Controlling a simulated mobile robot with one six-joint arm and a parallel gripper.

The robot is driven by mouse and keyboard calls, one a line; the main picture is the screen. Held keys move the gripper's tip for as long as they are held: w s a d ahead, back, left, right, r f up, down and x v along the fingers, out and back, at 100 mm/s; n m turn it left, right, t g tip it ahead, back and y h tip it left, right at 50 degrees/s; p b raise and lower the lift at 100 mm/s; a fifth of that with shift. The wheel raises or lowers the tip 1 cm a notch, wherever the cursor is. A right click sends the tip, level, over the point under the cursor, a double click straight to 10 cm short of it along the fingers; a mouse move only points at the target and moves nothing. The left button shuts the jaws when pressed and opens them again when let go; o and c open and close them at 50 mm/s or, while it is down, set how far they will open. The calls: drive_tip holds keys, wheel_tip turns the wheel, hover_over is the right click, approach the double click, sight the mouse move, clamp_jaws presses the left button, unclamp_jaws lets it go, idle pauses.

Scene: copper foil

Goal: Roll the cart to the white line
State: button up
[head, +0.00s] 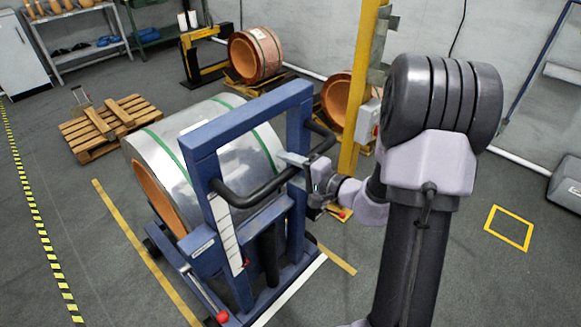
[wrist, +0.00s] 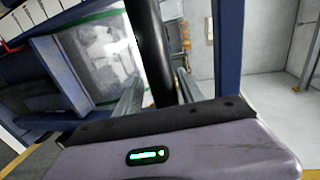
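The blue cart (head: 203,258) carries a large foil-wrapped coil (head: 170,140) with green straps and a copper-coloured end. Its upright frame has a black handle bar (head: 250,196), which also shows in the wrist view (wrist: 152,45). My gripper (head: 292,160) is at the right part of this bar. In the wrist view its fingers (wrist: 158,92) lie on both sides of the bar, close against it, and appear shut on it. A white line (head: 290,291) runs slantwise on the floor along the cart's near edge; how far it passes under the base is hidden.
Yellow floor lines (head: 130,233) flank the cart. A wooden pallet (head: 110,128) lies behind left. Copper coils (head: 255,55) stand at the back, near a yellow post (head: 360,90). A yellow floor square (head: 509,228) is at right. The floor left of the cart is open.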

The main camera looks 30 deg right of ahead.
drive_tip(key=shift+s+d+r, duration=0.2)
drive_tip(key=shift+s+r, duration=0.05)
drive_tip(key=shift+s, duration=0.05)
drive_tip(key=p+v, duration=0.2)
drive_tip(key=v, duration=1.5)
drive_tip(key=shift+p, duration=0.4)
drive_tip(key=shift+a+f, duration=0.15)
